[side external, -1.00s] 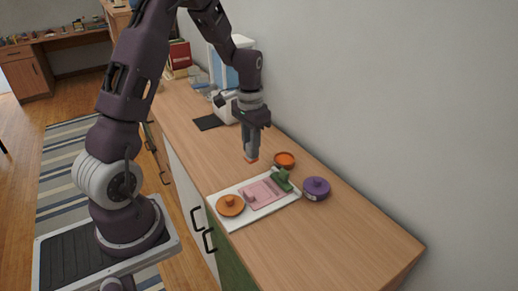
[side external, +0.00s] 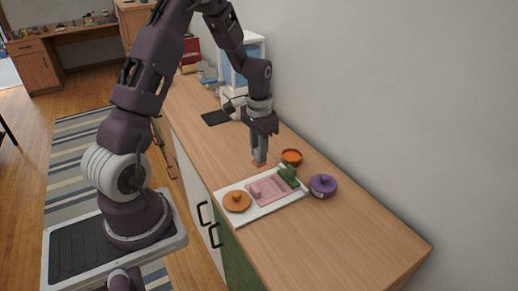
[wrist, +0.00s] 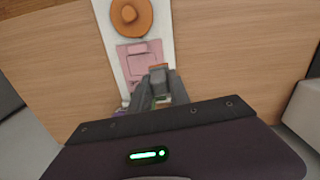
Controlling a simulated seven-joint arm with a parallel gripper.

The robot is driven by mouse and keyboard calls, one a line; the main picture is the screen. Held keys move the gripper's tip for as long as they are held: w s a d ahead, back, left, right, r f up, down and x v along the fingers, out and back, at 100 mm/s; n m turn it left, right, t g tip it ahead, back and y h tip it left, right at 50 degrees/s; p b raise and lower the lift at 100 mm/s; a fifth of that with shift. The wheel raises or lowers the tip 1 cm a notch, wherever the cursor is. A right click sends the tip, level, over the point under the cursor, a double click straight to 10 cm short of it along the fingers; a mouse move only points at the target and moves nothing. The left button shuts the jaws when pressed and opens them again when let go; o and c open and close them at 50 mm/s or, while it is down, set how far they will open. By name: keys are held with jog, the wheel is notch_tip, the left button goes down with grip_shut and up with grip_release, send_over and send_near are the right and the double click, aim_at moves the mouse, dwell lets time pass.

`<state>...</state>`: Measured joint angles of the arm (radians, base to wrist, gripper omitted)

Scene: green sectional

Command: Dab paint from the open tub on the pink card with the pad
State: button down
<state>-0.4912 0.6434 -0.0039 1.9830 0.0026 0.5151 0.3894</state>
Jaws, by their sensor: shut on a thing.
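My gripper (side external: 260,158) points down over the worktop, behind the white tray (side external: 262,213) and left of the open orange tub (side external: 291,157). It is shut on a small pad (wrist: 158,68) with an orange-brown face at its lower end. I cannot tell whether the pad touches the wood. The pink card (side external: 268,189) lies on the tray, with a small pink piece (side external: 255,191) at its left. An orange lid (side external: 237,202) with a knob lies on the tray's left part. A green piece (side external: 289,175) is at the tray's right end.
A purple lidded tub (side external: 322,186) stands right of the tray. The wall runs along the back. A dark mat (side external: 215,118) and a white device lie farther along the worktop. The near right worktop is clear.

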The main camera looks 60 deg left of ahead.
aim_at(261, 167)
jog(key=shift+f, duration=2.7)
jog(key=shift+d+f, duration=0.65)
jog(key=shift+f, duration=0.25)
jog(key=shift+d, duration=3.35)
jog(key=shift+a, duration=4)
jog(key=shift+w+d, duration=0.1)
jog(key=shift+d, duration=3.9)
jog(key=shift+a, duration=3.95)
jog(key=shift+r, duration=4.15)
